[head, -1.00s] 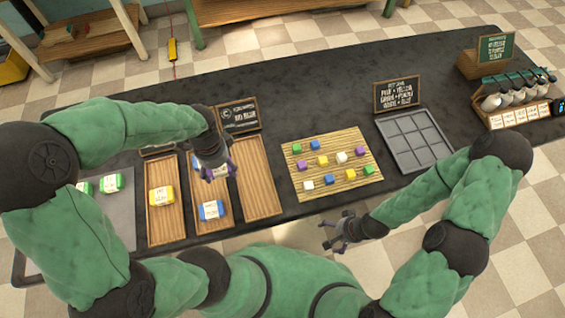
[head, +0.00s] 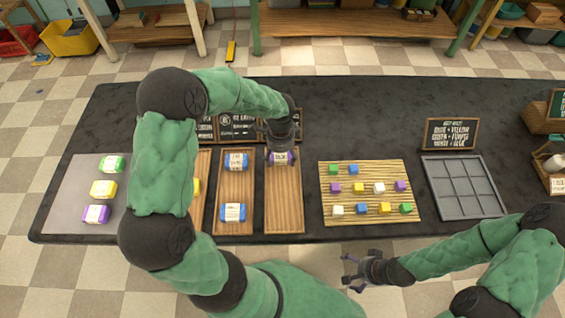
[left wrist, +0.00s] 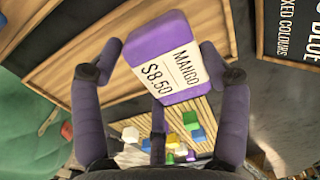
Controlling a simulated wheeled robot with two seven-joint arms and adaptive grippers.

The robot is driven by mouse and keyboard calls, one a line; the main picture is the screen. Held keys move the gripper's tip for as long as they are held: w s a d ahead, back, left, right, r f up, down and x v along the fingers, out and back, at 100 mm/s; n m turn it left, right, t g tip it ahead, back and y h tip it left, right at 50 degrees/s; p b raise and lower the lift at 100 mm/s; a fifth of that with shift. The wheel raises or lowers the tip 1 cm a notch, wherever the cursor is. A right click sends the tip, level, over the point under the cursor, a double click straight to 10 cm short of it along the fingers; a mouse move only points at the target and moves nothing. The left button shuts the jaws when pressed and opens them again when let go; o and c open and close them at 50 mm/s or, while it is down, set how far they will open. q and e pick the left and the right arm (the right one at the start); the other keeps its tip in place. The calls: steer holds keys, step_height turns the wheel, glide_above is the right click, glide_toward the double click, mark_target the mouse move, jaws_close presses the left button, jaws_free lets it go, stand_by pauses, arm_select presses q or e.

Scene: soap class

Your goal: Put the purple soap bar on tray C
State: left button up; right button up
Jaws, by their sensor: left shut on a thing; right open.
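My left gripper (head: 281,150) is shut on a purple soap bar (head: 281,158) at the far end of the rightmost wooden tray (head: 285,205). In the left wrist view the purple soap bar (left wrist: 165,58) sits between the fingers, its label reading MANGO $8.50. I cannot tell whether it touches the tray. That tray is otherwise empty. I cannot clearly read a letter C on the signs behind the trays. Another purple soap bar (head: 96,214) lies on the grey mat (head: 72,190) at the left. My right gripper (head: 357,272) is open and empty in front of the table.
The middle wooden tray (head: 235,190) holds two blue soap bars (head: 233,212). A further tray with a yellow bar is mostly hidden by my left arm. A slatted board (head: 345,175) with several coloured cubes and a grey compartment tray (head: 462,185) stand to the right.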

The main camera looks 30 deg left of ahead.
mark_target(282, 161)
arm_select(q)
steer(key=shift+w+f, duration=0.3)
steer(key=shift+f, duration=0.1)
steer(key=shift+w+f+b, duration=0.2)
steer(key=shift+f+b, duration=0.9)
steer(key=shift+f, duration=0.55)
steer(key=shift+f, duration=0.2)
steer(key=o, duration=1.2)
steer(key=shift+r, duration=0.15)
step_height(282, 161, up, 12)
steer(key=p, duration=0.4)
steer(key=shift+d+r+p, duration=0.1)
steer(key=shift+p, duration=0.25)
